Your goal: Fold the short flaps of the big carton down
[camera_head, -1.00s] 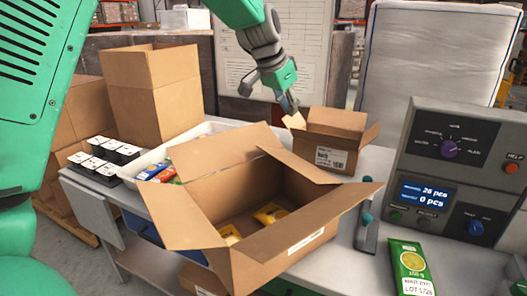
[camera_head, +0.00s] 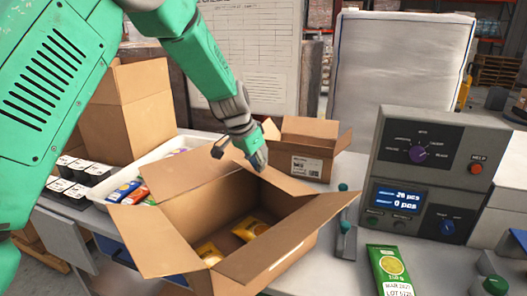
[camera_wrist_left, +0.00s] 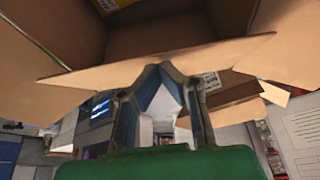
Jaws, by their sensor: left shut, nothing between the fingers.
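The big carton (camera_head: 185,215) stands open on the table in the head view, its flaps spread around the opening. The left flap (camera_head: 140,240) slopes outward; the far flap (camera_head: 185,178) leans back. The right flap (camera_head: 288,180) and the near flap (camera_head: 285,248) also show. Yellow packs (camera_head: 250,230) lie inside. My left gripper (camera_head: 258,164) is shut and empty at the carton's far right corner, by the right flap. In the left wrist view its fingertips (camera_wrist_left: 160,72) are at a flap's edge (camera_wrist_left: 135,72); contact cannot be told. My right gripper is not in view.
A smaller open carton (camera_head: 312,150) stands behind the big one. A white tray of packs (camera_head: 108,180) and black-and-white boxes (camera_head: 75,178) are left. A scale console (camera_head: 425,170) and a green lemon pack (camera_head: 390,270) are right. A tall carton (camera_head: 130,110) stands behind.

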